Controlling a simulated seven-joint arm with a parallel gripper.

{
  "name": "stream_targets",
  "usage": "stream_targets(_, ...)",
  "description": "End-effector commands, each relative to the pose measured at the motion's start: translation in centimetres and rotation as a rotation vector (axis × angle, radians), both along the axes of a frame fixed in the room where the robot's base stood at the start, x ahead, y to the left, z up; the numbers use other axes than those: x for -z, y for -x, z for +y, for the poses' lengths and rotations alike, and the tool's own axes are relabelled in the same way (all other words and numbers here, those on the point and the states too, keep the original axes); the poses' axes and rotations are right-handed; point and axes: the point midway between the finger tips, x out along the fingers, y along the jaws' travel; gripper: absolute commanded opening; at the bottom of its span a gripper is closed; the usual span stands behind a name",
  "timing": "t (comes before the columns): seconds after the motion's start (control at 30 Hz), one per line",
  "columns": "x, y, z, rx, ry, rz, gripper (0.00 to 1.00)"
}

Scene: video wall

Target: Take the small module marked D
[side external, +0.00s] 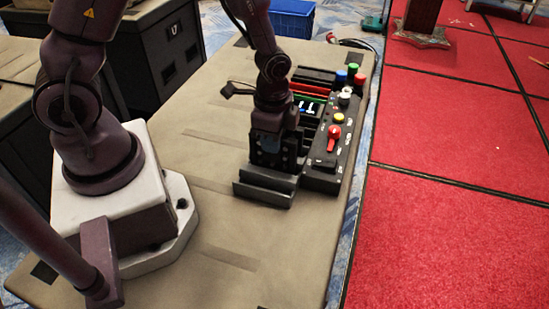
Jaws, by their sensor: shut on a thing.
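My gripper (272,152) points down at the left side of a black control console (320,178), just behind a dark angled tray (262,193). It is shut on a small dark thing, mostly hidden by the fingers. I take it for a module, but no letter D can be read on it. A row of dark slots or modules shows beside the gripper, with a small green-edged display (309,106) at its right. No other view shows the far side of the gripper.
The console carries a red lever (333,136), a yellow button (339,118), a pale knob (345,97) and several coloured caps close to my gripper's right. The beige table (225,240) is clear in front. A blue crate (291,20) stands on the floor behind.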

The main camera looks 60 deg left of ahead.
Motion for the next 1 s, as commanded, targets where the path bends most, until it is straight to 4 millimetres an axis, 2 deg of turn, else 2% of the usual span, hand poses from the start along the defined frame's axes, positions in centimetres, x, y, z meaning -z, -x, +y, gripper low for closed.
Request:
stream_targets(0.7, -3.7, 0.0, 0.0, 0.0, 0.0, -0.001, 0.03)
stream_targets(1.0, -4.1, 0.0, 0.0, 0.0, 0.0, 0.0, 0.03)
